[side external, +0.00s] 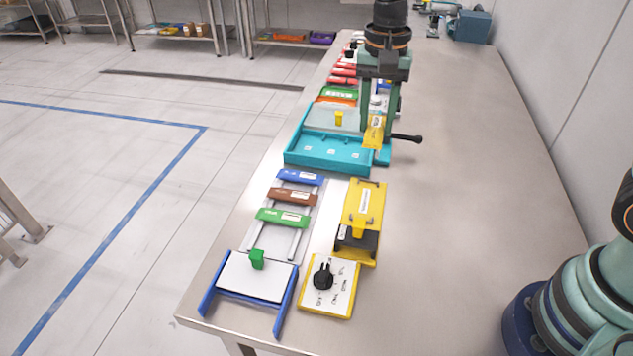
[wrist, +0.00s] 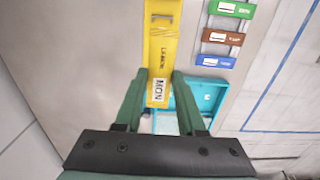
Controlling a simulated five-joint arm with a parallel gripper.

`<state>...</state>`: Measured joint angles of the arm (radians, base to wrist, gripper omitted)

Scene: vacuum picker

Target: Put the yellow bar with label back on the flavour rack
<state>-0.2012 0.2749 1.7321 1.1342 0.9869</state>
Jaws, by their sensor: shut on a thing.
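My gripper (side external: 375,122) is shut on a yellow bar (side external: 373,134), held at the right edge of the teal tray (side external: 300,160). In the wrist view the bar (wrist: 158,90) shows between the fingers, with a white label reading "MON". The flavour rack (side external: 265,235) has pale rails carrying a blue bar (side external: 300,177), a brown bar (side external: 292,196) and a green bar (side external: 283,217), each with a white label. Bare rail shows in front of the green bar. The gap between the held bar and the tray is hard to tell.
A yellow device (side external: 358,197) with handles stands right of the rack. A dial panel (side external: 343,295) and a blue-sided tray (side external: 255,278) sit at the front. A black lever (side external: 407,138) sticks out beside the gripper. The table's right side is clear.

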